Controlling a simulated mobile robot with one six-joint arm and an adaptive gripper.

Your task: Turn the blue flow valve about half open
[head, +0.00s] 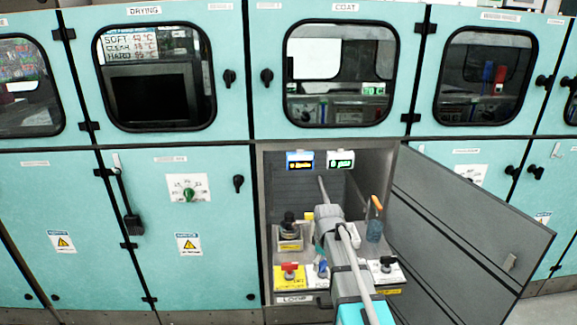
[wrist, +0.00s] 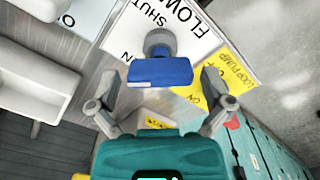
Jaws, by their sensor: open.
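The blue flow valve (wrist: 160,72) shows in the wrist view as a blue bar handle on a grey round stem. It lies crosswise in the picture on a white plate (wrist: 190,22) marked FLOW and SHUT. In the head view the blue valve (head: 321,267) shows small beside my arm, partly hidden. My gripper (wrist: 160,82) is open, with one finger on each side of the handle in the wrist view and a gap at both ends. I see no contact. In the head view my arm hides most of the gripper.
A yellow LOOP PUMP plate (wrist: 226,78) adjoins the white plate. A red-handled valve (head: 289,268) stands left of the blue one, and a black-handled valve (head: 386,264) right. An open cabinet door (head: 470,225) bounds the right side. A grey tray (wrist: 35,85) shows left.

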